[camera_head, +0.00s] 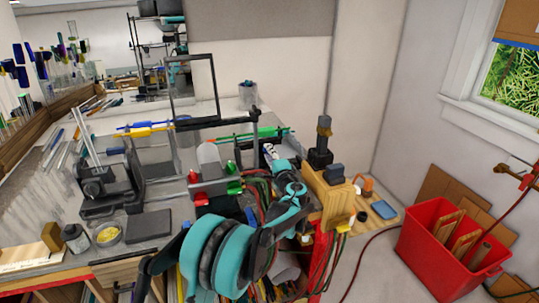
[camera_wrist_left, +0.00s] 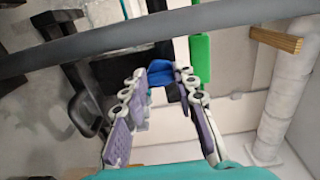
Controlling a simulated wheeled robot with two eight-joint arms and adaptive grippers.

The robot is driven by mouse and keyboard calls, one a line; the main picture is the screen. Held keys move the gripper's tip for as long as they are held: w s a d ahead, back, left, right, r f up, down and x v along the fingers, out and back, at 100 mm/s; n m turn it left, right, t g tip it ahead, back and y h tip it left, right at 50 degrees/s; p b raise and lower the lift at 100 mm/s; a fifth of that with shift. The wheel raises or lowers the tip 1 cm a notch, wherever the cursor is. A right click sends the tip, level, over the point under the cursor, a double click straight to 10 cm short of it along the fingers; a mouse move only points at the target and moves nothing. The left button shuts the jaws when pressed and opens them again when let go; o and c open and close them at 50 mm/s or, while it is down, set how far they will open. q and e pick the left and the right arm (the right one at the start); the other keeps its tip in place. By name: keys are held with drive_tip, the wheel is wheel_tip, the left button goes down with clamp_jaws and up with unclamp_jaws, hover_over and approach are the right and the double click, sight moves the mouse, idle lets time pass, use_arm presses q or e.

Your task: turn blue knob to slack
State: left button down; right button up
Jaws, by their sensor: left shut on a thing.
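The blue knob (camera_wrist_left: 160,76) shows in the left wrist view between the fingertips of my left gripper (camera_wrist_left: 161,88). The fingers are shut on it. In the head view my teal left arm comes up from the bottom, and its gripper (camera_head: 269,152) is at the bench apparatus, below the green rod-like part (camera_head: 270,132). I cannot make out the knob in the head view; the gripper seems to cover it. How far the knob is turned cannot be told. My right gripper is not in view.
A dark bar (camera_wrist_left: 150,45) crosses the wrist view close to the camera, with a green part (camera_wrist_left: 200,62) beside the knob. Red and green blocks (camera_head: 208,186) stand left of my arm. A wooden block with a dark fixture (camera_head: 320,157) stands to the right. A red bin (camera_head: 440,262) is on the floor.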

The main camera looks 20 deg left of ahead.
use_arm(q)
drive_tip(key=c, duration=1.2)
unclamp_jaws()
drive_tip(key=v, duration=1.2)
drive_tip(key=shift+d+f, duration=0.1)
